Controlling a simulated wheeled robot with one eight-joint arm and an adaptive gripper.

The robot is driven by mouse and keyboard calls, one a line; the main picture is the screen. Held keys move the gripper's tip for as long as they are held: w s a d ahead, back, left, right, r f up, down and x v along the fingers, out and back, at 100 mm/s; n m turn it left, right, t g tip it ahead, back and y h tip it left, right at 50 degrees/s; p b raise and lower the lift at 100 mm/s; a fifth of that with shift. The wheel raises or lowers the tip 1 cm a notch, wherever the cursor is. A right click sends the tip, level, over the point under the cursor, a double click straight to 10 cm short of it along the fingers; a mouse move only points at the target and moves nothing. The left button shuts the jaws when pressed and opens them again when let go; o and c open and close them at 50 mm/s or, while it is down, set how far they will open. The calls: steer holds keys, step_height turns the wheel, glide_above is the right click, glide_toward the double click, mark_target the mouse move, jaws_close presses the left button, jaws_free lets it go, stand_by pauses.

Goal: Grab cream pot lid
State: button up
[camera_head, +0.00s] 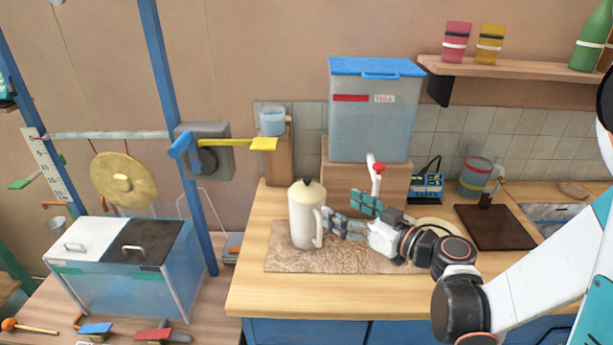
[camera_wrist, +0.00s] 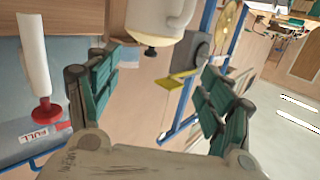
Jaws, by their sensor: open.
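The cream pot (camera_head: 303,222) stands upright on the counter, with its handle on the right side. Its cream lid (camera_head: 307,191) sits on top with a small dark knob. My gripper (camera_head: 342,210) is just right of the pot at about handle height, below the lid's level, with its green-padded fingers spread and nothing between them. In the wrist view the pot (camera_wrist: 155,15) appears upside down at the top. The lid (camera_wrist: 146,39) and its dark knob lie near the left finger, outside the jaws. I cannot tell whether a finger touches the handle.
A clear tank with a blue lid (camera_head: 376,67) stands on a wooden block behind my gripper. Its white spout with a red tap (camera_head: 378,168) is close above the fingers. A brown mat (camera_head: 285,261) lies under the pot. A dark board (camera_head: 495,227) lies to the right.

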mark_target(310, 182)
steer(key=shift+t+y, duration=0.3)
steer(key=shift+t, duration=0.3)
steer(key=x, duration=0.8)
steer(key=shift+w+d+r+b, duration=0.1)
steer(key=shift+w+d+b, duration=0.15)
steer(key=shift+d+b, duration=0.05)
steer(key=shift+b+x, duration=0.95)
steer(key=shift+x, duration=1.95)
steer(key=shift+w+d+r, duration=0.15)
steer(key=c, duration=0.9)
steer(key=shift+r, duration=0.1)
jaws_close()
steer(key=shift+s, duration=0.25)
